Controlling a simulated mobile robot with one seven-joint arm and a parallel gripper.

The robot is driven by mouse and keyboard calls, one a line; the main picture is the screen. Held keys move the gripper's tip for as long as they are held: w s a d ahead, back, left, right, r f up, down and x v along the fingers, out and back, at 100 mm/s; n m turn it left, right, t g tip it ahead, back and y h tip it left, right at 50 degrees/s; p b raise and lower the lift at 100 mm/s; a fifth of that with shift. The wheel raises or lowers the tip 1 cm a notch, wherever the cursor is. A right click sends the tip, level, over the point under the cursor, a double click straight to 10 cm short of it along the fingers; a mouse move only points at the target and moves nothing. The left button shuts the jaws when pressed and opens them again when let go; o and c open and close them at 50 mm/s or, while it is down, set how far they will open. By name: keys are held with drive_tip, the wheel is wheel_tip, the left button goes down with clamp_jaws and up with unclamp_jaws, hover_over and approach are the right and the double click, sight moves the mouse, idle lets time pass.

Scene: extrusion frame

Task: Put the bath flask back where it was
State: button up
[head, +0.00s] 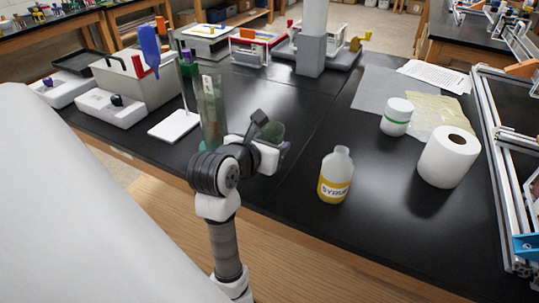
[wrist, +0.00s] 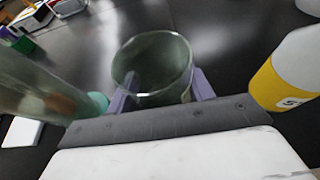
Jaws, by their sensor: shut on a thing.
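A greenish clear glass vessel, which I take to be the bath flask (wrist: 152,62), stands between the purple fingers of my gripper (wrist: 162,92). The fingers are shut on it from both sides. Its round open rim faces up towards the wrist camera. My gripper (head: 285,149) is mostly hidden there. I cannot tell whether the flask touches the bench.
A tall glass cylinder (head: 210,105) stands close on the left, beside a stand with a white base (head: 175,126). A syrup bottle (head: 336,176) stands close on the right. A paper roll (head: 448,157) and white jar (head: 397,117) are farther right. The bench behind the flask is clear.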

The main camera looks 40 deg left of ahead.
drive_tip(key=shift+f, duration=1.8)
drive_tip(key=shift+f, duration=0.2)
drive_tip(key=o, duration=1.1)
drive_tip(key=shift+r, duration=0.1)
